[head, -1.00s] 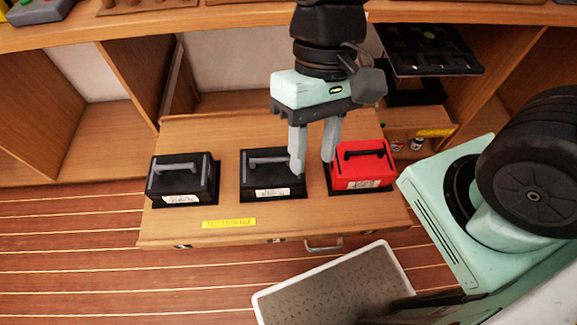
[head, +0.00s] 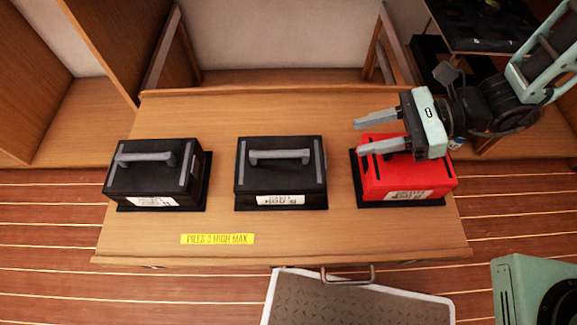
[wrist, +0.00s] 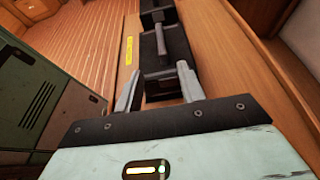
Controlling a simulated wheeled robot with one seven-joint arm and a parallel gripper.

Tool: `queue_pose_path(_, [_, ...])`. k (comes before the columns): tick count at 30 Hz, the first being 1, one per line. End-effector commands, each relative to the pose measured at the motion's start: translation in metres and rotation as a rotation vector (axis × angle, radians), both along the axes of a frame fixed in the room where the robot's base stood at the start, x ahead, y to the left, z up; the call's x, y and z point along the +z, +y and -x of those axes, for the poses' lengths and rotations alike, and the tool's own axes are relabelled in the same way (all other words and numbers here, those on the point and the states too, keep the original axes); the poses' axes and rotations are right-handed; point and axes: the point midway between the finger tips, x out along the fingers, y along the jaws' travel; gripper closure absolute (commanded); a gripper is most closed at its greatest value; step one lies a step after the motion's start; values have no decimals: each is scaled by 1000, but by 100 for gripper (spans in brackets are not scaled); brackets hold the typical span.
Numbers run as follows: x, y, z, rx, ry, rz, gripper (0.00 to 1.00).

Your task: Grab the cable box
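Three carry boxes with top handles stand in a row on a wooden surface. The left black box (head: 155,175) and the middle black box (head: 281,170) have grey handles and white labels too blurred to read. The red box (head: 400,182) on the right has a white label; its top is partly hidden by my gripper. My gripper (head: 358,137) is open and empty, tilted over with its fingers pointing left above the red box. In the wrist view, black boxes (wrist: 174,45) show beyond and between my open fingers (wrist: 160,70); the red box is not visible there.
A yellow label (head: 217,239) is on the wooden surface (head: 330,240) near its front edge. A metal handle (head: 348,277) and a grey textured mat or tray (head: 350,305) lie in front. Wooden shelving (head: 290,78) stands behind. A dark rack (head: 485,25) is at back right.

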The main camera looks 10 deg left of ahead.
Motion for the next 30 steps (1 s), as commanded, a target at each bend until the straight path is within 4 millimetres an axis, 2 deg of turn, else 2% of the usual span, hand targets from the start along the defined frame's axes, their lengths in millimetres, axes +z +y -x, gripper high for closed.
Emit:
queue_pose_path(6, [-21, 43, 12, 9, 2, -1, 61])
queue_pose_path(12, [-34, 76, 20, 7, -1, 1, 61])
queue_pose_path(20, [-41, 95, 23, 4, -1, 1, 61])
queue_pose_path(30, [-57, 135, 30, 6, -1, 1, 61])
